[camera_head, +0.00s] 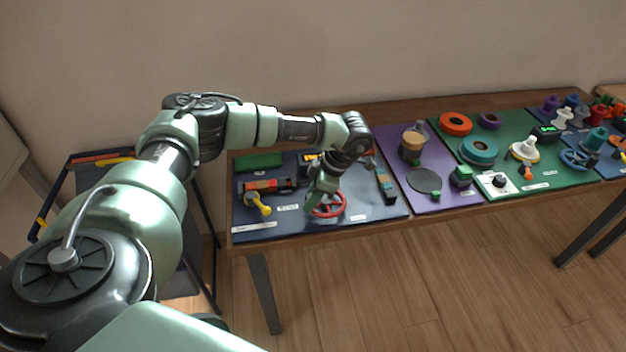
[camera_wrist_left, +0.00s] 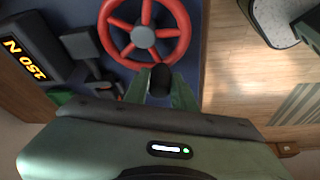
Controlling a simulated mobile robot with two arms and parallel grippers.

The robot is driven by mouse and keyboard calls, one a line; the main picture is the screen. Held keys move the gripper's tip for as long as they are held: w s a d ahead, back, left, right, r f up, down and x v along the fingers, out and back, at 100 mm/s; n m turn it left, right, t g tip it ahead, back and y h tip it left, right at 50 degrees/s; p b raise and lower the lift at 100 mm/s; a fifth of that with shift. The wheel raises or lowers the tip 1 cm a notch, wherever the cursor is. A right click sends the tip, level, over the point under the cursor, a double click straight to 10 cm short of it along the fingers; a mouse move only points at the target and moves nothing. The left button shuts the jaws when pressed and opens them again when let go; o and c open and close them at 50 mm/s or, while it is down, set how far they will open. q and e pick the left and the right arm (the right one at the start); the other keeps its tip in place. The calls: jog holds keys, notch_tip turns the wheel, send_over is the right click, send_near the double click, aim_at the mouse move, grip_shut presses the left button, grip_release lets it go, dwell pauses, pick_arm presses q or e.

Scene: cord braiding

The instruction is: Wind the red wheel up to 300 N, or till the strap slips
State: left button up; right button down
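The red wheel (camera_head: 330,205) sits on the dark blue board near the table's front left. In the left wrist view the wheel (camera_wrist_left: 184,38) shows its red rim, spokes and grey hub. My left gripper (camera_head: 318,200) reaches down at the wheel's left side. In the wrist view its two green fingers (camera_wrist_left: 160,86) stand on either side of a black knob (camera_wrist_left: 160,77) at the rim, and seem shut on it. The strap cannot be made out clearly. My right gripper is not in view.
On the blue board (camera_head: 375,212) are a green block (camera_head: 258,162), a red and black device (camera_head: 270,185), a yellow-handled tool (camera_head: 260,204) and a dark bar (camera_head: 386,186). Purple and green boards with spools and knobs lie to the right. A rack stands left of the table.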

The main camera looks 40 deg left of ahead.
pick_arm(q)
jog(key=o, duration=0.3)
jog(key=shift+r, duration=0.1)
